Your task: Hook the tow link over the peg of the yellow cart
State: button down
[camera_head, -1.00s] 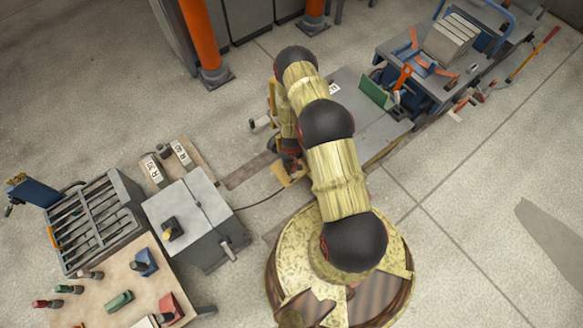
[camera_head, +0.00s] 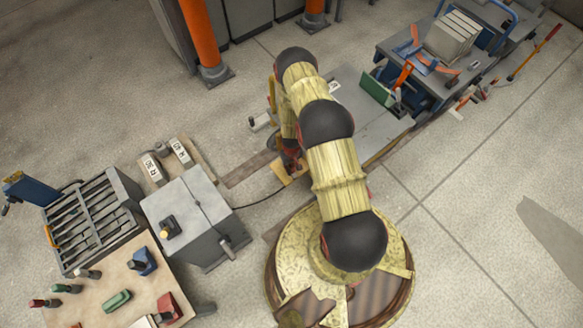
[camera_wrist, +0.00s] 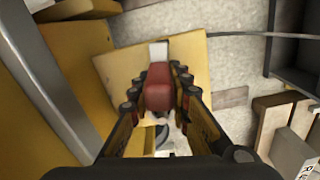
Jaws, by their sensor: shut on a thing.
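My gripper (camera_wrist: 160,95) is shut on a red block-like piece (camera_wrist: 158,92), which appears to be the tow link's grip. A pale grey end (camera_wrist: 158,52) sticks out beyond it. Below and around it in the wrist view is a yellow panel (camera_wrist: 115,65), apparently part of the yellow cart, with more yellow (camera_wrist: 85,85) at the left. In the head view my gripper (camera_head: 289,160) is low beside a small yellow piece (camera_head: 291,178), largely hidden by my arm. I cannot make out the peg, or whether the link touches it.
A grey platform (camera_head: 375,125) lies right of my arm, with a loaded dark cart (camera_head: 440,80) behind. A grey box (camera_head: 190,215), a slatted rack (camera_head: 90,220) and a tool table (camera_head: 110,290) stand left. A dark cable (camera_head: 262,200) crosses the floor. Right-hand floor is mostly clear.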

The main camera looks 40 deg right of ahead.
jog(key=c, duration=1.6)
grip_release()
notch_tip(320, 180, up, 12)
jog(key=shift+f, duration=0.1)
jog(key=s+a+r+m+g+y, duration=0.1)
jog(key=s+a+r+g, duration=0.3)
jog(key=s, duration=0.5)
jog(key=a+r+t+p, duration=0.1)
jog(key=a+r, duration=0.2)
jog(key=r, duration=1.4)
jog(key=a+r+t+p, duration=0.1)
jog(key=a+r, duration=0.1)
jog(key=r, duration=1.6)
jog(key=s+a+r+n+t, duration=0.1)
jog(key=s+a+r+t, duration=0.1)
jog(key=r, duration=0.7)
jog(key=s+a+r+n+t+p, duration=0.1)
jog(key=s+a+r+t, duration=0.2)
jog(key=r, duration=0.7)
jog(key=s+a+r+t+h+p, duration=0.1)
jog(key=s+a+r+t, duration=0.1)
jog(key=r, duration=0.7)
jog(key=shift+s+a+r+n+t, duration=0.15)
jog(key=shift+s+a+r+n, duration=0.1)
jog(key=shift+s, duration=0.2)
jog(key=shift+s+a+r+n+t, duration=0.1)
jog(key=shift+s+a+n+t, duration=0.1)
jog(key=shift+s, duration=0.2)
